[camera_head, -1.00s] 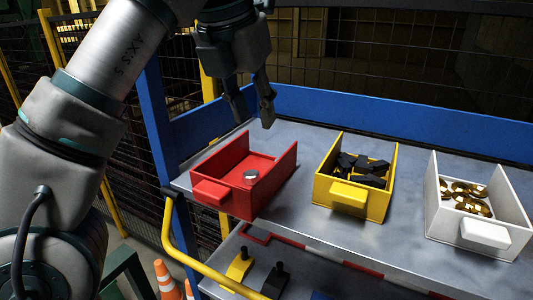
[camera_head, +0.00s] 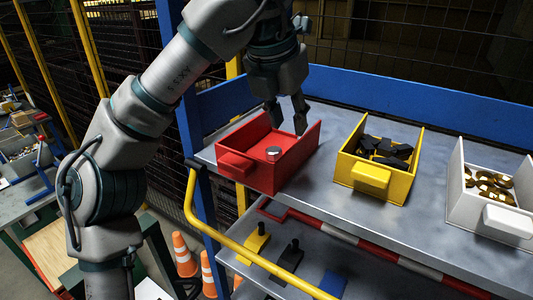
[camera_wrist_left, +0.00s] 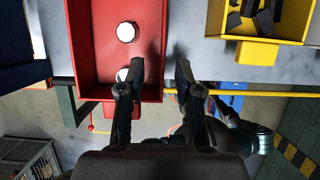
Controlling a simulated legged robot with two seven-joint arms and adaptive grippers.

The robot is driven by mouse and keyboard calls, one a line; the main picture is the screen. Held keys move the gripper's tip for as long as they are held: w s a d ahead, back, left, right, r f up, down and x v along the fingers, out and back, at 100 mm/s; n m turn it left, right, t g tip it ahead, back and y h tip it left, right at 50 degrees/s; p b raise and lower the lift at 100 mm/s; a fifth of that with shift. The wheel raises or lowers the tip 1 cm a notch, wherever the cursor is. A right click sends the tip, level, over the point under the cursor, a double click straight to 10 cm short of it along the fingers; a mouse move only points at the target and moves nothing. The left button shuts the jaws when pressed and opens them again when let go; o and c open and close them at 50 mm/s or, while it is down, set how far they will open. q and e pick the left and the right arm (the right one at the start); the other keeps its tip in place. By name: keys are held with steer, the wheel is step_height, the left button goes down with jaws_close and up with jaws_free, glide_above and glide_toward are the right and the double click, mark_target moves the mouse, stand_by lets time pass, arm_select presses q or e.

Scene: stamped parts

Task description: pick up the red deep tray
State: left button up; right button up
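The red deep tray (camera_head: 246,172) stands on the upper grey shelf at its left end, with its handle block facing me. It also shows in the left wrist view (camera_wrist_left: 92,60). A round silvery part (camera_head: 273,153) lies in it; the left wrist view shows two bright round parts (camera_wrist_left: 126,32), one partly behind a finger. My left gripper (camera_head: 288,122) is open and empty, pointing down over the tray's right rear side. In the left wrist view its fingers (camera_wrist_left: 159,75) appear on either side of the tray's right wall; contact cannot be told. My right gripper is out of view.
A yellow tray (camera_head: 348,180) with black parts and a white tray (camera_head: 464,190) with brass parts stand to the right on the shelf (camera_head: 420,222). A blue rail (camera_head: 400,103) runs behind. A yellow bar (camera_head: 240,245) and lower shelf lie in front.

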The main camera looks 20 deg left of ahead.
mark_target(296, 144)
arm_select(q)
steer(key=x, duration=0.5)
steer(key=shift+a+r, duration=0.1)
steer(key=shift+a, duration=0.05)
steer(key=x, duration=0.4)
steer(key=shift+s+d+f, duration=0.15)
steer(key=shift+d+f, duration=0.05)
steer(key=shift+d, duration=0.2)
steer(key=shift+w+f, duration=0.25)
steer(key=shift+f, duration=0.05)
steer(key=shift+s+a, duration=0.1)
steer(key=shift+s, duration=0.05)
jaws_close()
